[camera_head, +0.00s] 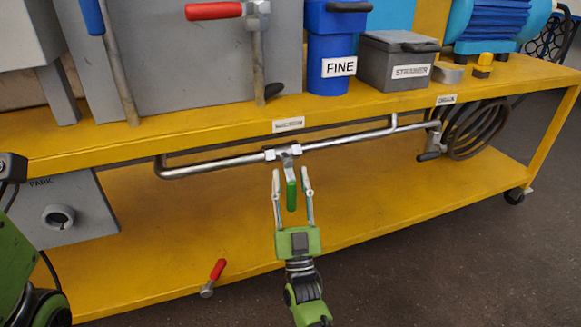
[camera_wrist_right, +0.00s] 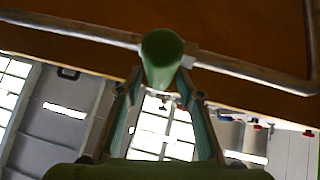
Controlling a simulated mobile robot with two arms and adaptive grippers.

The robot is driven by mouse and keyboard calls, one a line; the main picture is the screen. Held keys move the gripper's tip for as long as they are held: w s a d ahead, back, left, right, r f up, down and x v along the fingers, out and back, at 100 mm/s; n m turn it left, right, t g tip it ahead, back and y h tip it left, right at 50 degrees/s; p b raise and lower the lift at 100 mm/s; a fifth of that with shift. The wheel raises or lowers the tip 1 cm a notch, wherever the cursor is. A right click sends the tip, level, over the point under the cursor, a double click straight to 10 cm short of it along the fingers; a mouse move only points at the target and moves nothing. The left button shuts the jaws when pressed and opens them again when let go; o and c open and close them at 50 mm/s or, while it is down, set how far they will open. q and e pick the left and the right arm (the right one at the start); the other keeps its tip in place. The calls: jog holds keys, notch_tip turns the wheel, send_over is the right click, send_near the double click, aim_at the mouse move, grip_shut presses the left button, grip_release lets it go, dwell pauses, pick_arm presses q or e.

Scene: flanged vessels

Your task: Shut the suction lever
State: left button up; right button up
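The suction lever has a green handle (camera_head: 291,195) and hangs down from a valve (camera_head: 284,152) in the metal pipe, crosswise to it. The white label (camera_head: 288,124) on the shelf edge above is too blurred to read surely. My right gripper (camera_head: 291,178) is open and points at the valve from below. Its two fingers stand on either side of the green handle, with visible gaps. In the right wrist view the green handle (camera_wrist_right: 162,58) shows end-on between the open fingertips (camera_wrist_right: 160,82).
The pipe (camera_head: 350,136) runs under the yellow shelf edge (camera_head: 200,133) to a coiled hose (camera_head: 470,135). A red-handled lever (camera_head: 217,269) sticks out low at the front. A grey PARK box (camera_head: 65,205) stands left. The lower shelf (camera_head: 390,190) is mostly clear.

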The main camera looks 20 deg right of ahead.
aim_at(290, 182)
notch_tip(290, 182, up, 5)
dwell(0.6)
